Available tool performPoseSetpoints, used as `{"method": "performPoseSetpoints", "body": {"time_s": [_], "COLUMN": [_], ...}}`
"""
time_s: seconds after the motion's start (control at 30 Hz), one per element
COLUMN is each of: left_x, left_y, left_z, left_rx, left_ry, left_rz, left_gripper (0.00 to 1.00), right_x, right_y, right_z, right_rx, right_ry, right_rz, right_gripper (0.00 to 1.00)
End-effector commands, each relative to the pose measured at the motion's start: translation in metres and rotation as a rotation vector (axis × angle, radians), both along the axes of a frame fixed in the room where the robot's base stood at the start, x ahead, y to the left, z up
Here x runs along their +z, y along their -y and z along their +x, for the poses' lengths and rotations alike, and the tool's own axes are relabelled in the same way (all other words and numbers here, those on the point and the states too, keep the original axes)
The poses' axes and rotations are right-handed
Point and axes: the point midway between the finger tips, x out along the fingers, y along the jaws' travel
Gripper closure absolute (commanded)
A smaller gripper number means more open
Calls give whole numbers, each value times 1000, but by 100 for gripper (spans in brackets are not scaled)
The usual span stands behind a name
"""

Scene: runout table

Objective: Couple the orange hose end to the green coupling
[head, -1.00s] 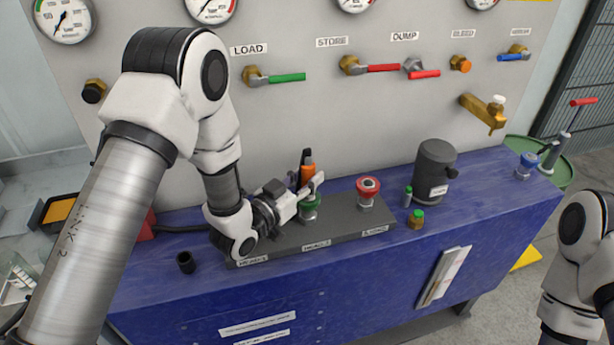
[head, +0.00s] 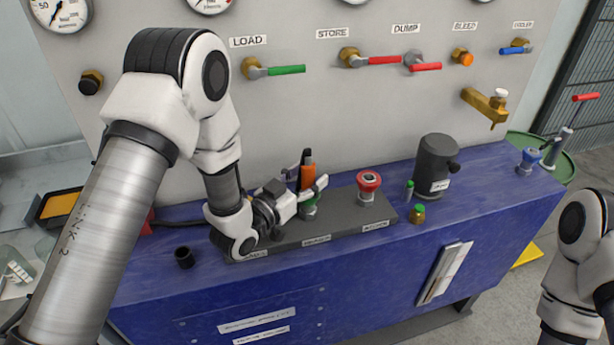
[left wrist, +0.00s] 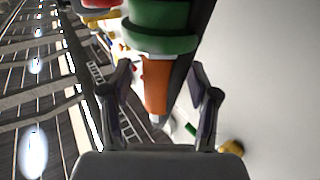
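The orange hose end (head: 307,178) stands upright directly on top of the green coupling (head: 310,208) on the grey block. In the left wrist view the orange hose end (left wrist: 158,85) meets the green coupling (left wrist: 160,43) with no gap that I can see. Whether it is locked cannot be told. My left gripper (head: 309,180) has its fingers on either side of the orange hose end. In the left wrist view its fingers (left wrist: 160,82) stand apart, with gaps to the orange body. My right gripper is out of view.
A red coupling (head: 368,184) sits to the right on the same grey block (head: 345,222). A dark canister (head: 434,165) and small green-capped bottles (head: 418,214) stand further right. A black cup (head: 184,257) stands at the left. The valve panel (head: 330,100) rises behind the blue bench (head: 380,270).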

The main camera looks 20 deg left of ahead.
Motion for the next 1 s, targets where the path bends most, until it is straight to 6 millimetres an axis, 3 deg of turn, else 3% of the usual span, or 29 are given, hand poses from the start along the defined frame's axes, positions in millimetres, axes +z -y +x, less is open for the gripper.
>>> {"method": "performPoseSetpoints", "body": {"time_s": [0.27,0.6,0.7,1.0], "left_x": [-1,-1,-1,0], "left_y": [-6,-36,-42,-44], "left_z": [-12,-89,-103,-112], "left_rx": [2,5,3,0], "left_ry": [-4,-6,-5,0], "left_rz": [-1,-6,-4,0], "left_gripper": [40,40,40,40], "right_x": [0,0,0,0], "right_y": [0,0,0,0], "right_z": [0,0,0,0], "right_rx": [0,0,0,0], "right_ry": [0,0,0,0], "right_rz": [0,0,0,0], "right_gripper": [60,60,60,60]}}
